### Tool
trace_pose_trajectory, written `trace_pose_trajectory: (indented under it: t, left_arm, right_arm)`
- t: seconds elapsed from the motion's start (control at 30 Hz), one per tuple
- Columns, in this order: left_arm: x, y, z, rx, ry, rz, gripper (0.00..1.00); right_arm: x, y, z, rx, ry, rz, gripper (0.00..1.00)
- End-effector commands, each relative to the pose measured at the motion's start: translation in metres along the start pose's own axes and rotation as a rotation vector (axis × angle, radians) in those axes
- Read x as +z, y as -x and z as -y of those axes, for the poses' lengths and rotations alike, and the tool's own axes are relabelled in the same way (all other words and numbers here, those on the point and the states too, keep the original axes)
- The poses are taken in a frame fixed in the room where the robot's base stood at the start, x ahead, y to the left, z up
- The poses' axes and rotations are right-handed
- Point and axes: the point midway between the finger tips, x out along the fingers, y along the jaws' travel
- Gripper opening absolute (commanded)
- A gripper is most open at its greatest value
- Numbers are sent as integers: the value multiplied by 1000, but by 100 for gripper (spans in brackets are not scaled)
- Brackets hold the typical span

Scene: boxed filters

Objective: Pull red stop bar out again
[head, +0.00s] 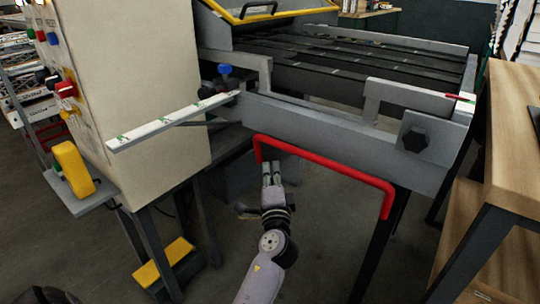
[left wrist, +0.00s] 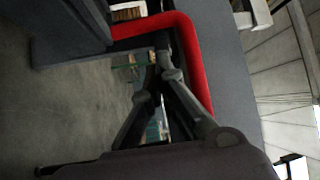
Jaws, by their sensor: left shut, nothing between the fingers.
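The red stop bar (head: 325,163) is a bent bar on the front of the grey conveyor frame, with its long part running from upper left to lower right in the head view. My left gripper (head: 271,168) is shut and empty close to the bar's left end, its fingers pointing at the frame. In the left wrist view the bar (left wrist: 193,55) bends around beside the shut fingertips (left wrist: 162,48). Whether the fingers touch the bar I cannot tell. My right gripper is not in view.
The conveyor (head: 340,65) with dark rollers lies behind the bar. A beige control cabinet (head: 130,80) with buttons stands at the left. A wooden table (head: 515,130) stands close on the right. A white ledge (head: 170,122) sticks out at the left. The floor below the bar is open.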

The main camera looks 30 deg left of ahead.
Motion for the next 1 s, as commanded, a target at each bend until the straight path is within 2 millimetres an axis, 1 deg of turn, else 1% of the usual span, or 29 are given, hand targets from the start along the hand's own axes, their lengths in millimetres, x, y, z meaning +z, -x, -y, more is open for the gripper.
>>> trace_pose_trajectory:
  t: [0.17,0.4,0.5,0.6,0.7,1.0]
  left_arm:
    - [0,-26,2,-2,-1,1,0]
    - [0,-70,1,-1,0,1,0]
    - [0,-83,0,-1,-1,0,0]
    - [0,-91,0,-1,0,0,0]
    - [0,-95,-1,1,0,1,0]
    - [0,-96,-1,1,0,0,0]
  right_arm:
    - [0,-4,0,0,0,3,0]
    - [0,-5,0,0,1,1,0]
    - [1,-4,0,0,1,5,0]
    - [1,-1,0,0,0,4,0]
    - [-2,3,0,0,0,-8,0]
    - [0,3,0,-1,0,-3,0]
